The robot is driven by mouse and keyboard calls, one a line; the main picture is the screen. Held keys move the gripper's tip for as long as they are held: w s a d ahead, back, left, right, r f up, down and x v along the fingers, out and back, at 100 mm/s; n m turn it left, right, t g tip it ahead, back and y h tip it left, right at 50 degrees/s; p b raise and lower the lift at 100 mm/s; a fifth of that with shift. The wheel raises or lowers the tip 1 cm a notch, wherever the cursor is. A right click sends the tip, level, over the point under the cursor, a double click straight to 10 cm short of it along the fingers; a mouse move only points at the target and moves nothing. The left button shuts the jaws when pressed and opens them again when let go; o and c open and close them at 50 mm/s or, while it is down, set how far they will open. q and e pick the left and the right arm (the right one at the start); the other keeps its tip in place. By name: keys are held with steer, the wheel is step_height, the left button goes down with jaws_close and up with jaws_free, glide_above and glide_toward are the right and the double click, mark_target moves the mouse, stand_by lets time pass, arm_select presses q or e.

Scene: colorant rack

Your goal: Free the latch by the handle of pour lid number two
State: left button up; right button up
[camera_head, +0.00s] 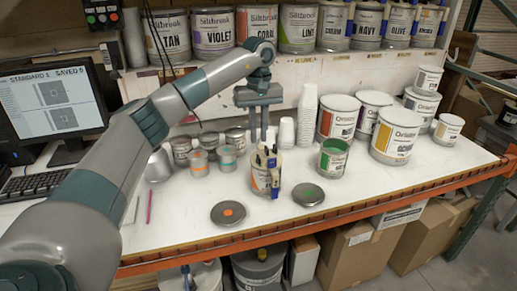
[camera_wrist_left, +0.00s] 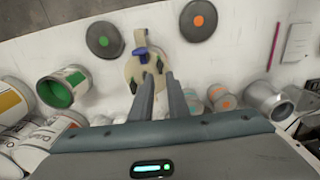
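One pour lid (camera_head: 266,158), cream with dark and blue parts, sits on an upright can (camera_head: 262,181) in the middle of the bench. Its number cannot be read. In the left wrist view the pour lid (camera_wrist_left: 136,70) shows from above, with a blue handle-like part (camera_wrist_left: 141,51) on it. My left gripper (camera_head: 259,138) points down just above the lid, its two fingers apart. In the left wrist view the fingers (camera_wrist_left: 160,78) overlap the lid's edge with an empty gap between them. Contact with the lid cannot be told. My right gripper is out of view.
Two loose round lids, one with an orange dot (camera_head: 228,213) and one with a green dot (camera_head: 309,195), lie in front. An open can of green paint (camera_head: 332,158) stands right of the lidded can. Small cans (camera_head: 199,163) and a monitor (camera_head: 55,105) are left. White cups (camera_head: 307,115) stand behind.

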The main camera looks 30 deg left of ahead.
mark_target(258, 156)
arm_select(q)
steer(key=shift+f+p, duration=1.1)
steer(key=shift+f, duration=2.5)
jaws_close()
